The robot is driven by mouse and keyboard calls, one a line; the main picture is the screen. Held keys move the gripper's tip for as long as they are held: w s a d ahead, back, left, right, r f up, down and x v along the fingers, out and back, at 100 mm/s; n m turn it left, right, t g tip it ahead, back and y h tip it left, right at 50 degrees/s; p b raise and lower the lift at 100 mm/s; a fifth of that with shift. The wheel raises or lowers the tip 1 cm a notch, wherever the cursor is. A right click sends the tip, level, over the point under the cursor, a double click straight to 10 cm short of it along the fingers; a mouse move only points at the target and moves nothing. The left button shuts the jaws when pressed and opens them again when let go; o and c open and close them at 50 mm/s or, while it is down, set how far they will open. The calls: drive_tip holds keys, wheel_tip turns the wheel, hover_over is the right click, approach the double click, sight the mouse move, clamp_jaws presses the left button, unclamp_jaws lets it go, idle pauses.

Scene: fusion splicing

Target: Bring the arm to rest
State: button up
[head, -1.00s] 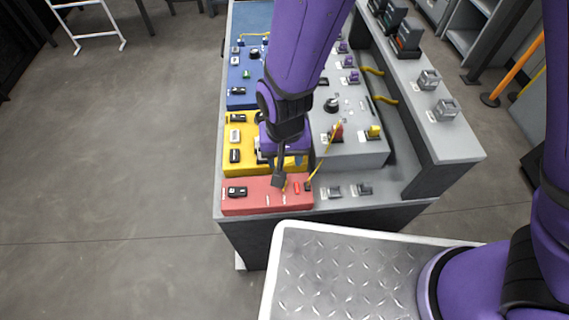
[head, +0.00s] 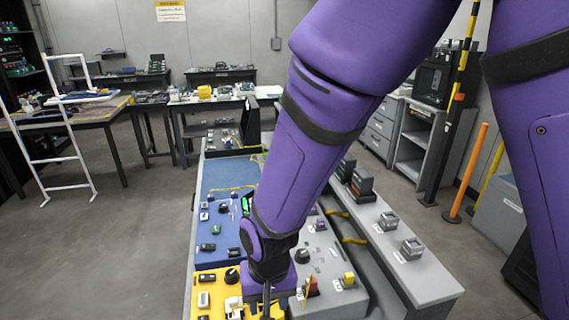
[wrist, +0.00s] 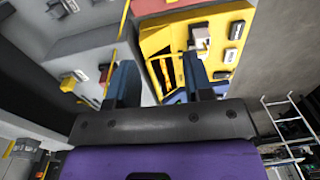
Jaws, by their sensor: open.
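My purple arm reaches down over the workbench in the head view. My gripper (head: 266,304) hangs over the yellow panel (head: 212,283), with its tips cut off by the lower picture edge. In the wrist view my gripper (wrist: 160,82) shows two dark blue fingers set apart. Nothing is held between them. The yellow panel (wrist: 232,14) and a grey panel (wrist: 110,45) lie beyond the fingers.
A blue panel (head: 225,190) and a grey panel (head: 330,262) with small parts cover the bench. A grey shelf (head: 430,270) runs along its right side. An orange post (head: 468,170) stands at right. A white ladder frame (head: 45,140) stands at left. Floor (head: 120,250) left of the bench is clear.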

drive_tip(key=w+d+r+m+t+y, duration=0.1)
drive_tip(key=w+d+r, duration=0.1)
drive_tip(key=d+r, duration=0.75)
drive_tip(key=w+d+r+t+y, duration=0.1)
drive_tip(key=w+d+r, duration=0.2)
drive_tip(key=d+r, duration=0.6)
drive_tip(key=s+d+r+t+h, duration=0.1)
drive_tip(key=s+d+r, duration=0.4)
drive_tip(key=d, duration=0.2)
drive_tip(key=s+d+r+m+t+h, duration=0.1)
drive_tip(key=s+d+r+t, duration=0.1)
drive_tip(key=s+d+r, duration=0.4)
drive_tip(key=shift+s+d+r+h, duration=0.15)
drive_tip(key=shift+s+d+h, duration=0.15)
drive_tip(key=shift+d, duration=0.95)
